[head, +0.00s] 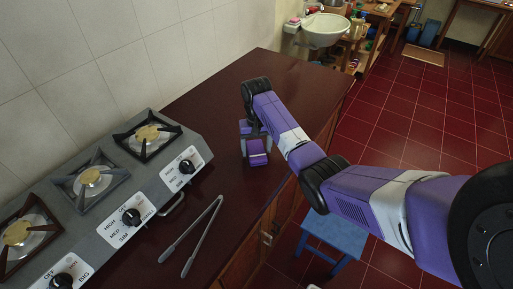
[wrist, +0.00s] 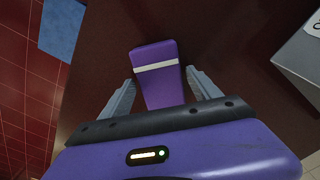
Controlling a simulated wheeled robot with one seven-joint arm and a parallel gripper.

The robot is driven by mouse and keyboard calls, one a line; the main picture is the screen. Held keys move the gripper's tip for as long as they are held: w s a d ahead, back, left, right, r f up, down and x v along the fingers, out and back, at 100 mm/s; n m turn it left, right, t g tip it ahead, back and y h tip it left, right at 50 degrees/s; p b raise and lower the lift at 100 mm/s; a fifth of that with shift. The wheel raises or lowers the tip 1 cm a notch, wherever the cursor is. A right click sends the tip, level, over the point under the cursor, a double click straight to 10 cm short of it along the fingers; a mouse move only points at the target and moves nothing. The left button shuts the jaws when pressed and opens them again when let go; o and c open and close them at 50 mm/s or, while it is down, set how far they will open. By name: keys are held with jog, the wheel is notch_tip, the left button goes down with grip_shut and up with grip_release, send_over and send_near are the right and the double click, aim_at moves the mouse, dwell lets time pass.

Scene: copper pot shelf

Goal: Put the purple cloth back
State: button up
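A folded purple cloth (wrist: 153,54) with a white stripe lies on the dark red-brown counter. In the wrist view it extends between and beyond my fingertips. In the head view the cloth (head: 258,159) shows just below the end of my arm. My gripper (wrist: 160,78) is open and points down, with one grey finger on each side of the cloth and a gap beside it. In the head view my gripper (head: 256,147) is small and partly hidden by my arm. I cannot tell how far the fingertips are above the counter.
A grey gas stove (head: 125,190) stands left, along the tiled wall. Metal tongs (head: 192,238) lie on the counter in front of it. A blue stool (head: 336,240) stands on the floor by the counter's right edge. The far counter (head: 285,72) is clear.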

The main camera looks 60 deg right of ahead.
aim_at(257, 150)
jog(key=shift+o, duration=0.2)
notch_tip(257, 150, up, 12)
jog(key=p, duration=0.2)
jog(key=shift+r+p, duration=0.2)
jog(key=shift+p, duration=0.1)
dwell(0.7)
